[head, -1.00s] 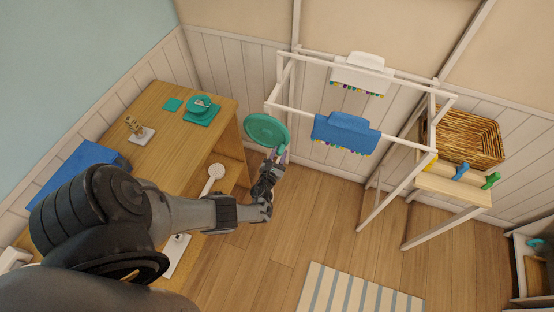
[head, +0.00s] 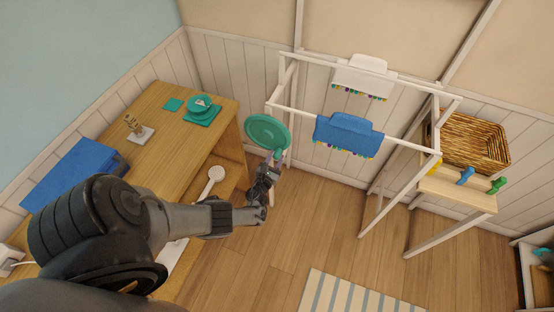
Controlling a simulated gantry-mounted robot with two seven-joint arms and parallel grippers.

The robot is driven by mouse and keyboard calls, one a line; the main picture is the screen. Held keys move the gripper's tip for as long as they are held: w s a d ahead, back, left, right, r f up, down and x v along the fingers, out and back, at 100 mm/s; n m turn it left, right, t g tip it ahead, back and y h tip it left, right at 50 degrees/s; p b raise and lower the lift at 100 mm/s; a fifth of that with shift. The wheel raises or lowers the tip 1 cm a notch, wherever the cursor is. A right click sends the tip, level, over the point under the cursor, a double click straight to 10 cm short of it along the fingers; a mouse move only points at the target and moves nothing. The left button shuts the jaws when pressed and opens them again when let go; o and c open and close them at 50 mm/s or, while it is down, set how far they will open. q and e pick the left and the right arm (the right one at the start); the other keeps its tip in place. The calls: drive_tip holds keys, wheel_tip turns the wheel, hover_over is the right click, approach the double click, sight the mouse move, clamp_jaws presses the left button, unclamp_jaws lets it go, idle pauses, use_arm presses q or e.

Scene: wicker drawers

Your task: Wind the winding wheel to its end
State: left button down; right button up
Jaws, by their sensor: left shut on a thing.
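The winding wheel (head: 267,131) is a green disc at the left end of the white drying rack (head: 362,121). My left gripper (head: 275,158) is at the lower right edge of the wheel, shut on what looks like the wheel's handle; the fingers largely hide the handle. A blue towel (head: 347,135) with a coloured fringe hangs on the front bar, and a white towel (head: 363,76) hangs on the back bar. My right gripper is not in view.
A wicker basket (head: 468,142) stands on the right, near blue and green pegs (head: 466,176). A striped rug (head: 360,295) lies on open floor.

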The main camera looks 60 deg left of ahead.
use_arm(q)
drive_tip(key=shift+s+a+r, duration=0.1)
drive_tip(key=shift+s+a, duration=0.25)
drive_tip(key=shift+a, duration=0.15)
drive_tip(key=c, duration=1.1)
unclamp_jaws()
drive_tip(key=shift+o, duration=1.1)
drive_tip(key=shift+s+a, duration=0.1)
drive_tip(key=shift+s, duration=0.05)
drive_tip(key=shift+a, duration=0.1)
drive_tip(key=shift+d, duration=0.2)
drive_tip(key=shift+a, duration=0.1)
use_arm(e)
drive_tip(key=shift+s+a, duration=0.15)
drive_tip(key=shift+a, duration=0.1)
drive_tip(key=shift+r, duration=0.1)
